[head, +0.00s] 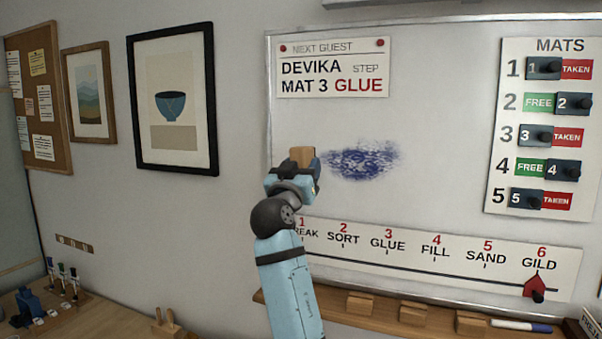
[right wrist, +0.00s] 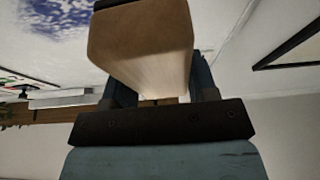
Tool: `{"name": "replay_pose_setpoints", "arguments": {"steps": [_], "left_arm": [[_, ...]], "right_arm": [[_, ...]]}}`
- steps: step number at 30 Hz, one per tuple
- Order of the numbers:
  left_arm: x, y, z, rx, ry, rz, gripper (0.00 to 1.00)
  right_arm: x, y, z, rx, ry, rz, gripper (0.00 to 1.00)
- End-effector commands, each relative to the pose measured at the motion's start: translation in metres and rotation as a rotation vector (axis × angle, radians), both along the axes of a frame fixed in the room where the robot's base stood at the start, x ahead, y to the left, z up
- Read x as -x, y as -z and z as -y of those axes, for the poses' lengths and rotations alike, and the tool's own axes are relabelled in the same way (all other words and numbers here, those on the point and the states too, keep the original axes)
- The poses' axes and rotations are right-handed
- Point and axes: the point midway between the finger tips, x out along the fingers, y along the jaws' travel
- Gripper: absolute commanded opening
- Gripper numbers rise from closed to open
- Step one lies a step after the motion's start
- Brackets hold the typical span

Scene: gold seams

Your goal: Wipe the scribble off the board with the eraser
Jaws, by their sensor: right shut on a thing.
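The whiteboard (head: 440,80) hangs on the wall and fills the right half of the head view. A dark blue scribble (head: 362,160) is on it, below the guest card; part of it also shows at the top left of the right wrist view (right wrist: 55,12). My right gripper (head: 300,166) is at the left of the scribble, in front of the board's left part. It is shut on a wooden-backed eraser (right wrist: 142,40), which also shows in the head view (head: 302,154). I cannot tell whether the eraser touches the board. My left gripper is out of view.
The guest card (head: 333,68) is above the scribble, the mats panel (head: 547,125) to its right, and the step strip (head: 420,254) below. The ledge (head: 385,321) under the board carries several wooden blocks and a marker (head: 521,326).

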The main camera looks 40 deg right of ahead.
Motion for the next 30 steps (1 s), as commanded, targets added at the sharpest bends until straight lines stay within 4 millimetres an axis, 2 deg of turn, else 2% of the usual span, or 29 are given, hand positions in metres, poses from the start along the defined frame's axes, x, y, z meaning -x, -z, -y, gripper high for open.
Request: {"name": "replay_pose_setpoints", "arguments": {"steps": [9, 18, 30], "left_arm": [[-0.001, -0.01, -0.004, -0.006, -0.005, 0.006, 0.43], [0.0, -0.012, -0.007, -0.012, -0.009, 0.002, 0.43], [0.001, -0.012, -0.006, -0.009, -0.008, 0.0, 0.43]], "right_arm": [[-0.013, -0.002, 0.026, 0.002, 0.002, -0.001, 0.34], [-0.025, -0.001, 0.047, 0.001, 0.001, -0.002, 0.34], [-0.027, 0.0, 0.052, -0.001, -0.001, -0.001, 0.34]]}}
